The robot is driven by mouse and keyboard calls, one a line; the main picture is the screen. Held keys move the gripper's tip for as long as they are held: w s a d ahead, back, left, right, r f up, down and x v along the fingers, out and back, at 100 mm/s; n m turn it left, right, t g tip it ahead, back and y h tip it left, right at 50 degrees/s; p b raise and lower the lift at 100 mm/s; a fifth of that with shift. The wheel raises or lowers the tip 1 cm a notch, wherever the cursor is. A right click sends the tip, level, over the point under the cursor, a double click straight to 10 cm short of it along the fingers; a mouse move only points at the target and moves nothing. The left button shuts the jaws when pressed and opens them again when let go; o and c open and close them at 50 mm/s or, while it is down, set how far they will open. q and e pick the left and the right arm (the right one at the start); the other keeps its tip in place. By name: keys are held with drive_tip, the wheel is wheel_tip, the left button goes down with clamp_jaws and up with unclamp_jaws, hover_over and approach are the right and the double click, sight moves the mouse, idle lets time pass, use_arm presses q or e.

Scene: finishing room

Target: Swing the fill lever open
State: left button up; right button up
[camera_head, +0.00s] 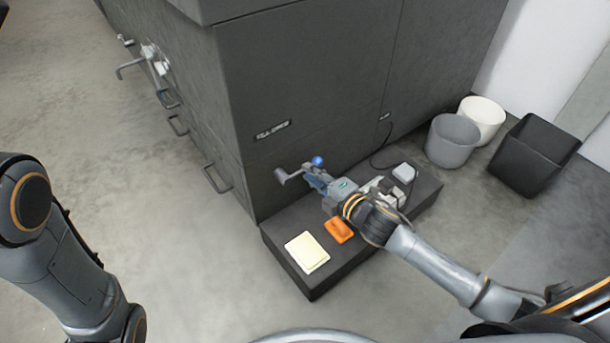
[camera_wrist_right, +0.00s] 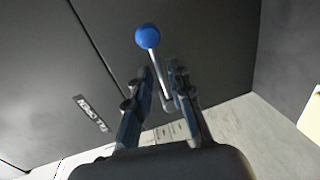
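The fill lever has a blue ball knob (camera_head: 318,161) and a grey pivot (camera_head: 281,175) on the dark cabinet's front. In the right wrist view the blue knob (camera_wrist_right: 147,36) sits beyond my fingertips, on a thin metal rod (camera_wrist_right: 158,75). My right gripper (camera_head: 310,178) is at the lever; it also shows in the right wrist view (camera_wrist_right: 163,72). Its two fingers are apart, with the rod seen in the gap between them. I cannot tell whether they touch it. My left arm is at the left edge; its gripper is out of view.
Below the lever is a low dark plinth (camera_head: 305,282) bearing a pale yellow pad (camera_head: 307,252), an orange item (camera_head: 339,230) and a small white box (camera_head: 404,172). A grey bin (camera_head: 452,141), a white bin (camera_head: 482,119) and a black bin (camera_head: 533,155) stand right. Cabinet handles (camera_head: 216,178) protrude left.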

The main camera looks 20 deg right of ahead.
drive_tip(key=shift+b+x, duration=0.6)
drive_tip(key=shift+x, duration=1.1)
clamp_jaws()
